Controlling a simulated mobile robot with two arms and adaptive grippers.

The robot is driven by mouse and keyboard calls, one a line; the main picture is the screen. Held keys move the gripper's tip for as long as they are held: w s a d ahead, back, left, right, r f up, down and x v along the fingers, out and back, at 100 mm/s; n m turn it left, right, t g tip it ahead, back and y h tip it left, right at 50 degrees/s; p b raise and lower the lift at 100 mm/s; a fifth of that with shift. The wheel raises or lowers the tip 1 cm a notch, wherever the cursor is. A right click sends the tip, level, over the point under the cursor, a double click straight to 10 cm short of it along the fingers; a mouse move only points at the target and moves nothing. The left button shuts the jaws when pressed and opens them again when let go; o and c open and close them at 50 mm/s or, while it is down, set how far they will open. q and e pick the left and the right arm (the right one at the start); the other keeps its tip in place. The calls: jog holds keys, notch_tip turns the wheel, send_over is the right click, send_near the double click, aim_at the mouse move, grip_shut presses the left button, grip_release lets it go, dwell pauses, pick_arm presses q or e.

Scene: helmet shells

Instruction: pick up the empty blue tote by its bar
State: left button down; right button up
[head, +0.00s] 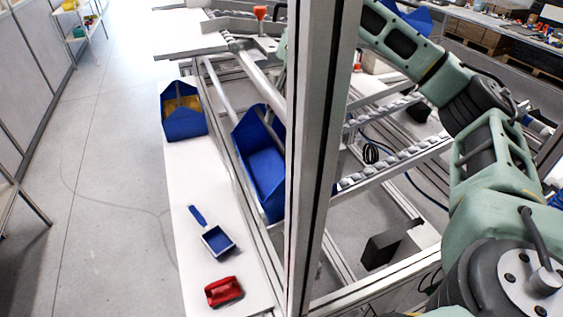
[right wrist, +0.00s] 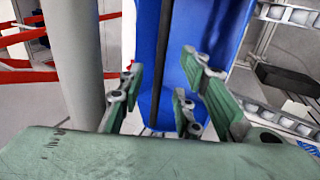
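An empty blue tote (head: 262,170) sits tilted on the metal frame in the middle of the head view. The upright post hides its right side, and a grey bar runs across its upper part. My right arm reaches in from the right and passes behind the post, which hides my right gripper in the head view. In the right wrist view my right gripper (right wrist: 165,100) has its fingers apart. A blue surface (right wrist: 148,60) with a dark vertical strip shows beyond and between them. I cannot tell which blue object this is. My left gripper is not in view.
A thick grey tube (right wrist: 75,60) stands left of the fingers. Another blue tote (head: 186,126), with yellow contents, stands on the white table (head: 185,190). A blue-handled scoop (head: 217,240) and a red item (head: 224,291) lie there. A metal post (head: 318,150) rises in front.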

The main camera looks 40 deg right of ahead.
aim_at(275, 133)
jog(key=shift+p+x, duration=0.45)
jog(key=shift+x, duration=1.75)
jog(key=shift+c, duration=0.4)
grip_shut()
